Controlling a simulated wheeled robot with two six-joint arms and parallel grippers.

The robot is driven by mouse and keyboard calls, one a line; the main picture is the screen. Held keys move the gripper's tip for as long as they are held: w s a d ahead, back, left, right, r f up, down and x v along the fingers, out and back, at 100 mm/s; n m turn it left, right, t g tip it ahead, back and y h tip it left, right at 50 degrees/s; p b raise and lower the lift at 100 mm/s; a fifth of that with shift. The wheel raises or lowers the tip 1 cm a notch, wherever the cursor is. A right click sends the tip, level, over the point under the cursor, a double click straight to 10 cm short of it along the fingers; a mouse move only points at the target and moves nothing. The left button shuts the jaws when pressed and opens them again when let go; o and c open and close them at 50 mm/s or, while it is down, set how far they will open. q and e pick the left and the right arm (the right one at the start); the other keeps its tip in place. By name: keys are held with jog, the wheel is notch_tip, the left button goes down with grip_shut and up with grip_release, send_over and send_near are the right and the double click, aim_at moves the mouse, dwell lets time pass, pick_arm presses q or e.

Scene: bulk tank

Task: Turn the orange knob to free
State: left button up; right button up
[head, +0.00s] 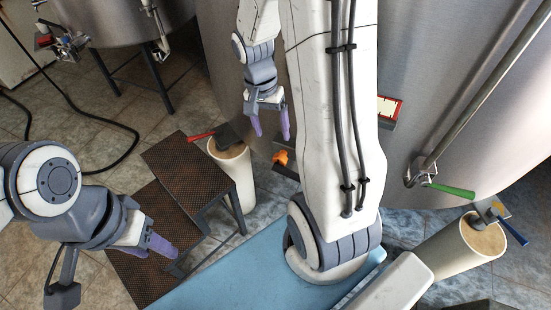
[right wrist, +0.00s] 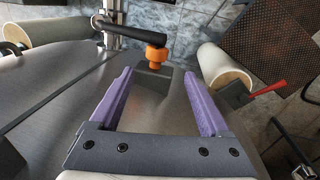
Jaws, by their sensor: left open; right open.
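The orange knob (head: 281,157) shows in the head view low on the big steel tank, partly hidden by my right arm. In the right wrist view the orange knob (right wrist: 156,53) sits at the end of a black bar (right wrist: 128,32), just beyond and roughly between the purple fingertips. My right gripper (head: 272,135) is open, empty and apart from the knob, above it in the head view. The open right jaws (right wrist: 159,73) also show in the right wrist view. My left gripper (head: 162,249) is open and empty at the lower left, far from the knob.
A brown perforated step (head: 185,160) stands left of the knob, near a cream cylinder (head: 239,190) with a red-handled tool (head: 201,136). A second cylinder (head: 455,247) is at the right. A pipe with a green lever (head: 452,190) runs along the steel tank (head: 430,70).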

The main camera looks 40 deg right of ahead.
aim_at(279, 154)
jog(key=shift+s+d+f+m, duration=0.15)
jog(key=shift+d+f, duration=0.15)
jog(key=shift+f, duration=0.2)
jog(key=shift+w+d+f+m, duration=0.15)
jog(key=shift+d+f, duration=0.15)
jog(key=shift+f, duration=0.15)
jog(key=f, duration=0.3)
jog(key=s+f, duration=0.1)
jog(key=f, duration=0.2)
jog(key=f+b, duration=0.1)
jog(key=f, duration=0.2)
jog(key=shift+s+d, duration=0.2)
jog(key=shift+d, duration=0.15)
grip_shut()
